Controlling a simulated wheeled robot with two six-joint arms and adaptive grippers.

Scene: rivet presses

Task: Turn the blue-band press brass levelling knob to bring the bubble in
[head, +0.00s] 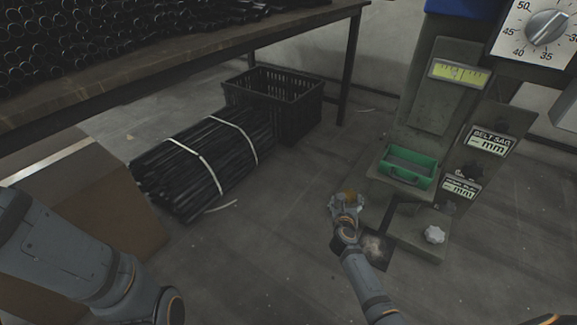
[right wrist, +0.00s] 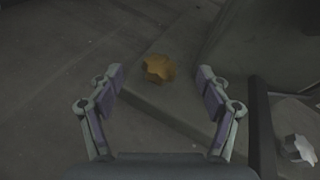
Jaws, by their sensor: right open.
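The press (head: 430,110) at the right has a blue band (head: 465,7) at its top. A yellow-green level vial (head: 460,73) sits on its front; its marks are too small to tell where the bubble lies. The brass knob (right wrist: 158,68) shows low on the press foot in the right wrist view, between and just beyond my open fingers. In the head view the brass knob (head: 350,194) is partly hidden by my right gripper (head: 346,203). My right gripper (right wrist: 160,76) is empty. My left arm is at the lower left, its gripper out of view.
A pale knob (head: 434,235) sits on the foot to the right. A green tray (head: 408,170) is on the press, with label plates (head: 488,142) beside it. A dial (head: 547,27) is at top right. A bundle of black rods (head: 205,165) and a black crate (head: 275,98) lie left.

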